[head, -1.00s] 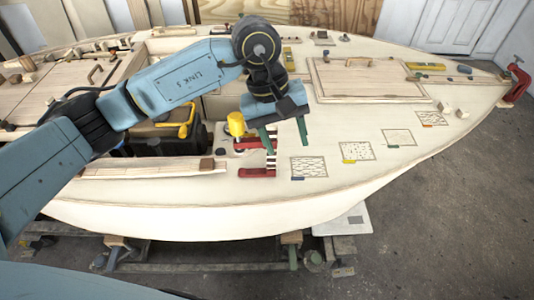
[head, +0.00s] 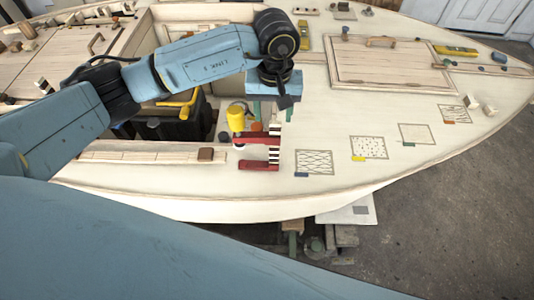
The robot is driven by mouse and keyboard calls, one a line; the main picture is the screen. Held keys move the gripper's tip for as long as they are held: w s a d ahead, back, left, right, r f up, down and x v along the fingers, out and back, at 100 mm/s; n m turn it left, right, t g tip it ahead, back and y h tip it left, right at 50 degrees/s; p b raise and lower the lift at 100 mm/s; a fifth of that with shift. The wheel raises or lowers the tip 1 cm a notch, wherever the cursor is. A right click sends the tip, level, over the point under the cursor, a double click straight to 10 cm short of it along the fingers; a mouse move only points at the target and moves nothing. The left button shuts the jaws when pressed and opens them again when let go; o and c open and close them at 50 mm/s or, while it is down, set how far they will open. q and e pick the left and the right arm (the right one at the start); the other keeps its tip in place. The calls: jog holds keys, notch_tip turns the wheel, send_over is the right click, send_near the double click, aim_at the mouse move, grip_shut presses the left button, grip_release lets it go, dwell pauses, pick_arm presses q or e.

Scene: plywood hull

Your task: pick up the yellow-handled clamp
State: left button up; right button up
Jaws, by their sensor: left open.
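The yellow-handled clamp (head: 259,165) lies at the edge of the cockpit opening on the pale deck. It has a yellow handle (head: 236,118), red jaws and a dark-and-white striped bar on its right side. My left gripper (head: 269,115) points down just behind and above the clamp in the picture, with its green fingers apart and nothing between them. The fingertips are near the upper red jaw and the bar's top; I cannot tell whether they touch. My right gripper is not in view.
A yellow-handled tool (head: 180,103) sits at the dark cockpit opening. A hatch (head: 390,65) and several sample patches (head: 314,162) are to the right. Bare deck lies around (head: 330,115).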

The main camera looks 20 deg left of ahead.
aim_at(276, 123)
pick_arm(q)
jog(key=f, duration=0.1)
jog(key=f+p, duration=0.1)
jog(key=f, duration=0.2)
jog(key=shift+w+d+f, duration=0.25)
jog(key=shift+d+f, duration=0.05)
jog(key=shift+f, duration=0.15)
jog(key=c, duration=0.8)
grip_shut()
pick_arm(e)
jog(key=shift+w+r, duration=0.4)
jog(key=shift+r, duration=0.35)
